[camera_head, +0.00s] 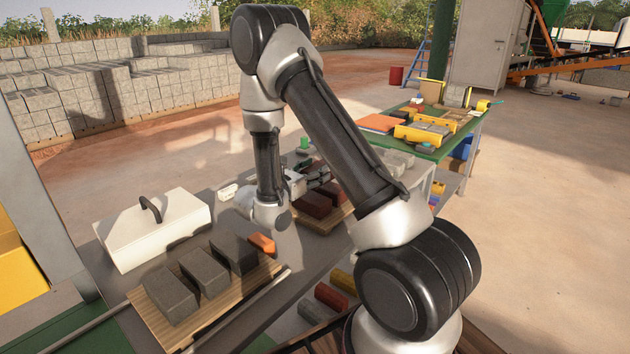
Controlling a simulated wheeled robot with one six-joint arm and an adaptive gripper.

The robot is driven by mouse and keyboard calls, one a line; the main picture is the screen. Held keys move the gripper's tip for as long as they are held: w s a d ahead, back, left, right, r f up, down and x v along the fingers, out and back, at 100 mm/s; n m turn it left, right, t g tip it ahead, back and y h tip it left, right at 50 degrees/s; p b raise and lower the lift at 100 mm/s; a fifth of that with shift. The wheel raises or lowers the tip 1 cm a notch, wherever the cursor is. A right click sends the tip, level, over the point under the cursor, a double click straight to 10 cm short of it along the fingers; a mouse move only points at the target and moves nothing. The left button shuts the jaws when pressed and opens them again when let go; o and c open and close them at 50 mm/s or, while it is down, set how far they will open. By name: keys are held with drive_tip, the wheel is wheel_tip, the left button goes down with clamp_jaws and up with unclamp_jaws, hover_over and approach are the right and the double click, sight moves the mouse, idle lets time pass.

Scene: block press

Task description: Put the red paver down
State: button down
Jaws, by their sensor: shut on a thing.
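My gripper (319,179) is low over the right part of the grey table, partly hidden by my own arm. Its fingers point right and are shut on a red paver, mostly hidden behind the fingers and arm. Two dark red pavers show just in front of the fingers: one (311,204) at the left and one (333,192) at the right. They lie side by side on a wooden board (327,227). I cannot tell whether the held paver touches the board.
A green table (424,150) with yellow items is at the back right.

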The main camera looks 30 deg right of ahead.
drive_tip(key=shift+f, duration=1.35)
drive_tip(key=shift+f, duration=0.1)
drive_tip(key=shift+f, duration=0.35)
drive_tip(key=c, duration=0.6)
unclamp_jaws()
drive_tip(key=shift+f, duration=0.1)
drive_tip(key=shift+o, duration=0.2)
